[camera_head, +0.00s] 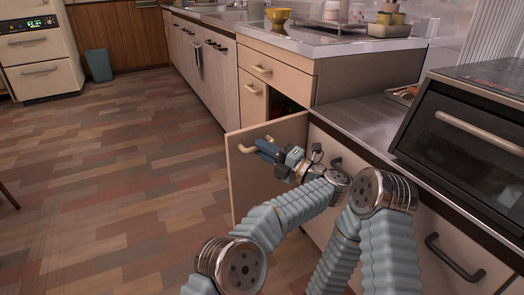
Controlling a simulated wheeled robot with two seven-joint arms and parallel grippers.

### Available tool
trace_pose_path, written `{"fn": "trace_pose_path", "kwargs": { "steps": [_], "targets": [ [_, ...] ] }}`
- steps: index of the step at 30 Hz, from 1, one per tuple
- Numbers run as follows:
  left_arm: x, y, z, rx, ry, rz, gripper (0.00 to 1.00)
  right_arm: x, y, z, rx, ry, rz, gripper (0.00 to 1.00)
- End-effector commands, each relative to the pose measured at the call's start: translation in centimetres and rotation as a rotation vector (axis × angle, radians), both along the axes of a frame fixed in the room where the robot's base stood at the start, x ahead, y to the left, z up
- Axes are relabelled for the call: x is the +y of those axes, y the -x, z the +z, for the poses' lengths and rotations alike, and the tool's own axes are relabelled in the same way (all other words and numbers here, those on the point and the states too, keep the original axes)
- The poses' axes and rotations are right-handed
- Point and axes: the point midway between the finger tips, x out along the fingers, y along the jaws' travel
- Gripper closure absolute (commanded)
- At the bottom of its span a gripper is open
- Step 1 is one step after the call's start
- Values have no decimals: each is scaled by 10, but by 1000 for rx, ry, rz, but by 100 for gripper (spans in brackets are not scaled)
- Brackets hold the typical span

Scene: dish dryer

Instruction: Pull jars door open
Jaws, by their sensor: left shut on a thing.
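A pale cabinet door (243,178) stands swung out from the lower cabinet at the centre of the head view. Its light handle (245,149) is near the top left of the door. My left gripper (257,149) is at this handle and shut on it. The opening behind the door is mostly hidden by the door and my arm; a dark gap (282,108) with a bit of red and green shows above the door. My right gripper is not in view.
A dark oven (470,140) stands on the metal counter (365,120) at the right. A drawer (265,68) above a second pale front sits behind the door.

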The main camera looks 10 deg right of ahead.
Motion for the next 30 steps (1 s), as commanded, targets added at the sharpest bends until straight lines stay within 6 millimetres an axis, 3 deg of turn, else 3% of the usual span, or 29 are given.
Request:
{"fn": "trace_pose_path", "kwargs": {
  "steps": [14, 15, 19, 30],
  "targets": [
    [0, 2, 0, 2, 0, 4, 100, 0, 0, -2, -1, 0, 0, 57],
    [0, 2, 0, 1, -1, 4, 80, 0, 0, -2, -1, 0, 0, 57],
    [0, 2, 0, 1, -1, 4, 60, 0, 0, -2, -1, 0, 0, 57],
    [0, 1, 0, 0, 0, 4, 59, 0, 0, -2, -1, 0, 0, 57]
  ]
}}
